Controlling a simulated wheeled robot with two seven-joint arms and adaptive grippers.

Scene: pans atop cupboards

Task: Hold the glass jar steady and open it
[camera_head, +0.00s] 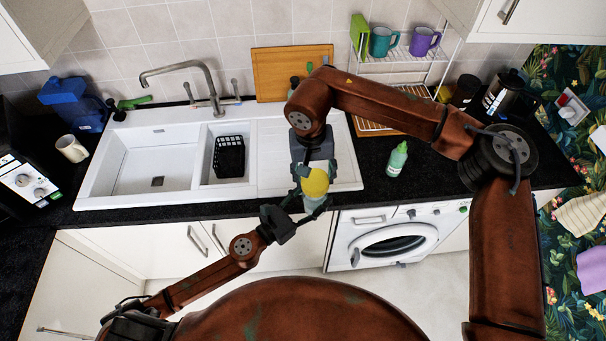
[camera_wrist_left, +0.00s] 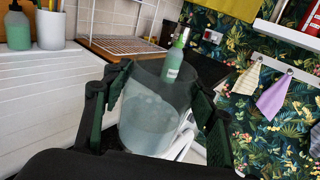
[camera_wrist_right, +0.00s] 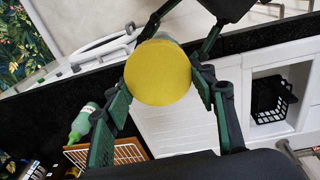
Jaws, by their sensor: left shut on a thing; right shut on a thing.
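The glass jar (camera_wrist_left: 152,118) is clear and pale. My left gripper (camera_wrist_left: 155,95) is shut around its sides, with one finger on each side in the left wrist view. In the head view the jar (camera_head: 313,206) shows just below the round yellow lid (camera_head: 315,183). My right gripper (camera_head: 314,170) comes down from above and is shut on the lid. In the right wrist view the lid (camera_wrist_right: 158,72) is face-on between the fingers and hides most of the jar. No lid shows on the jar in the left wrist view; the gap between them is unclear.
The jar is in front of the counter edge, above the floor. A white sink (camera_head: 158,160) with a black basket (camera_head: 229,157) is behind left. A green bottle (camera_head: 397,159) stands on the counter to the right, above a washing machine (camera_head: 385,240). A dish rack (camera_head: 400,65) stands behind.

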